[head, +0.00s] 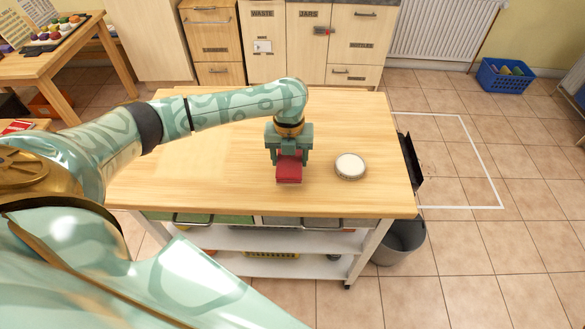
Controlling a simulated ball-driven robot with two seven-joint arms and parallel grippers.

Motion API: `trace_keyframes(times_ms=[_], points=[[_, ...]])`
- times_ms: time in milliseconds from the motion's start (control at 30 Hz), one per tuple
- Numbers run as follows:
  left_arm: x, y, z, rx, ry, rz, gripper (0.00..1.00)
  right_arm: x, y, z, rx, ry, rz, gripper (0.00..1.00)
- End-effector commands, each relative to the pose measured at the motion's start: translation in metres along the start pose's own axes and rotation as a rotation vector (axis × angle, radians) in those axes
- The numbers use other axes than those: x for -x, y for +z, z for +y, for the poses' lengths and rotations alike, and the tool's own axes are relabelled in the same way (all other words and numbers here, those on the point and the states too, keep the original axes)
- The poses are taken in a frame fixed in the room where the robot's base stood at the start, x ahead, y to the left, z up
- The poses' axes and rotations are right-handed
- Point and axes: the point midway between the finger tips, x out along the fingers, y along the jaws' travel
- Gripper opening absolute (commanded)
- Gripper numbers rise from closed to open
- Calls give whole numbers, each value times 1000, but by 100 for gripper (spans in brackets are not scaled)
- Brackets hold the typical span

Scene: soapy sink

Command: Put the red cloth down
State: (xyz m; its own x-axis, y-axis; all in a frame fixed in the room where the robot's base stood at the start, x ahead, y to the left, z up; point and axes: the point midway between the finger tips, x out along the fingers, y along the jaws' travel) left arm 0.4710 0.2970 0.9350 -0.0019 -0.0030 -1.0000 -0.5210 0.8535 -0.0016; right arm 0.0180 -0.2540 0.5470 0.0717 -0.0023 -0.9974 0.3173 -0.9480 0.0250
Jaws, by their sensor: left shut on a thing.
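The red cloth (289,172) is a small folded red block at the middle right of the wooden worktop (210,185). My left gripper (289,156) points down from above and is shut on the red cloth, with a finger on each side of it. The cloth is at or just above the worktop; I cannot tell whether it touches the wood. The upper part of the cloth is partly hidden by the gripper. My right gripper is not in view.
A round white-topped dish (350,164) stands on the worktop just right of the cloth. The worktop left of the cloth is clear. A grey bin (401,241) stands on the floor by the right side. Cabinets (318,45) stand behind the worktop.

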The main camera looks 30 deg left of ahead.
Motion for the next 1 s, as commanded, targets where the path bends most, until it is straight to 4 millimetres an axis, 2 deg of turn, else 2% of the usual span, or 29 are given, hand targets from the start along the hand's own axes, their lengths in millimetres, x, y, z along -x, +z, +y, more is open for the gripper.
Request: trace_keyframes(times_ms=[100, 200, 267, 600, 633, 700, 1000], points=[[-13, -3, -9, -1, -1, 4, 40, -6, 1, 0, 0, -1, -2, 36], [-34, -2, -7, 0, 2, 3, 40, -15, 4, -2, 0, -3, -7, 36], [-40, -2, -6, 0, 1, 2, 40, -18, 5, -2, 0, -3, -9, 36], [-41, -2, -6, 0, 1, 0, 40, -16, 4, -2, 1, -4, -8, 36], [-41, -2, -6, 0, 1, 0, 61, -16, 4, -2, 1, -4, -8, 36], [-41, -2, -6, 0, 0, 0, 80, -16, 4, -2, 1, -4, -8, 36], [-39, -1, -6, -1, 0, -1, 80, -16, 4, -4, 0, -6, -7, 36]])
